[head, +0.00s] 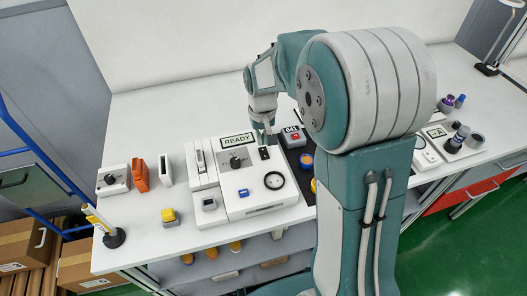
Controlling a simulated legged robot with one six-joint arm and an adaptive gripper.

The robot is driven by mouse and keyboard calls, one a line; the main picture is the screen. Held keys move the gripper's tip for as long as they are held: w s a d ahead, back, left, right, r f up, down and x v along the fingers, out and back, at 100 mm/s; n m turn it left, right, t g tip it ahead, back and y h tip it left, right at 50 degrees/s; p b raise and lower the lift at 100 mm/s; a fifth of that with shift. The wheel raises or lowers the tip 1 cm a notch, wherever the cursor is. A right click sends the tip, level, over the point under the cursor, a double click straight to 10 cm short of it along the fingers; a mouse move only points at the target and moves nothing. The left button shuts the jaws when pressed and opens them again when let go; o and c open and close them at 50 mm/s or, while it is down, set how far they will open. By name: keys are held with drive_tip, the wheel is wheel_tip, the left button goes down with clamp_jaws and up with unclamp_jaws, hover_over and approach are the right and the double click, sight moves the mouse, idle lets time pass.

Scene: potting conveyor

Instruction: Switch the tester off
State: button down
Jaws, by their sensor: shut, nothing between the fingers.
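The tester (249,209) is a white box on the table, left of my arm. A round black-rimmed socket (275,180) and a blue part (243,193) are lower on the panel. My gripper (267,140) is shut and empty, pointing down at the tester's upper right, just behind the black switch. I cannot tell whether it touches the panel. The switch's position is too small to read.
A dark grey and red device (293,136) stands close to the right of my gripper. White modules (203,175) sit against the tester's left side. An orange holder (139,174) and a yellow-topped block (170,216) stand farther left. Bare white table lies behind the tester.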

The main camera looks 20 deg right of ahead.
sight(262, 149)
drive_tip(key=shift+f, duration=1.3)
idle(0.8)
drive_tip(key=shift+r, duration=3.55)
drive_tip(key=s+r+t, duration=0.2)
drive_tip(key=s+r, duration=0.3)
drive_tip(key=s, duration=0.6)
drive_tip(key=s+r+t, duration=0.3)
drive_tip(key=s+r, duration=0.2)
drive_tip(key=s, duration=0.6)
drive_tip(key=shift+t, duration=0.3)
drive_tip(key=shift+s, duration=0.1)
